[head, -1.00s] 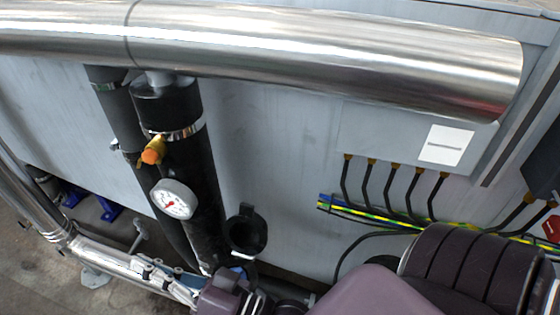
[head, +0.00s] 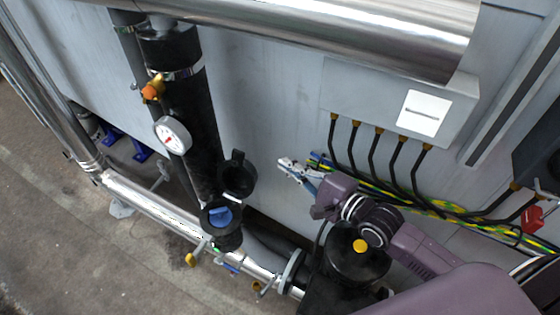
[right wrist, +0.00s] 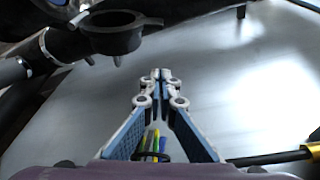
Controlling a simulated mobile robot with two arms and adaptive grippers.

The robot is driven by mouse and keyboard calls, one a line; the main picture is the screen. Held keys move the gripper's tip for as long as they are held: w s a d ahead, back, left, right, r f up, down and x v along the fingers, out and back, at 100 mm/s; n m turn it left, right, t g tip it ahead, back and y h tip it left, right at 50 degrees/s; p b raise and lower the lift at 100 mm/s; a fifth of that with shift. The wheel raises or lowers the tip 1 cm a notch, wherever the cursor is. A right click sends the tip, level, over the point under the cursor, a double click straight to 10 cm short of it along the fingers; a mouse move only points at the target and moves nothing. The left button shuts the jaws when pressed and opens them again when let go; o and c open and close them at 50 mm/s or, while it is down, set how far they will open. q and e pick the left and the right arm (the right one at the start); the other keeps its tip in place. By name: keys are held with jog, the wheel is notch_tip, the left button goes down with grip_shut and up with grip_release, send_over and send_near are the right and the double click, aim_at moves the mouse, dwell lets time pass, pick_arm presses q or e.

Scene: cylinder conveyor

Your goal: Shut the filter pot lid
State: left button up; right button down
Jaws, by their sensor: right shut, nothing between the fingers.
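The filter pot (head: 222,236) is a black pot low on the dark vertical pipe, with something blue visible inside its open mouth. Its round black lid (head: 238,190) stands raised on the far side of the mouth, open. In the right wrist view a black ring-shaped part that looks like the lid (right wrist: 112,44) is at upper left, apart from the fingers. My right gripper (head: 283,164) is shut and empty, to the right of the lid and clear of it. Its closed fingertips (right wrist: 161,75) show in the right wrist view. My left gripper is not in view.
A pressure gauge (head: 172,136) and an orange-capped valve (head: 152,91) sit on the dark pipe left of the lid. A large silver pipe (head: 350,35) crosses above. Black cables (head: 371,155) hang right of my gripper.

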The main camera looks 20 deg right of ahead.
aim_at(255, 167)
jog(key=w+a+b, duration=0.4)
jog(key=w+a, duration=0.2)
jog(key=shift+w+a, duration=0.3)
jog(key=shift+a, duration=0.05)
jog(key=shift+s+a+r, duration=0.15)
jog(key=shift+s+a, duration=0.15)
jog(key=shift+s, duration=0.1)
jog(key=shift+w, duration=0.1)
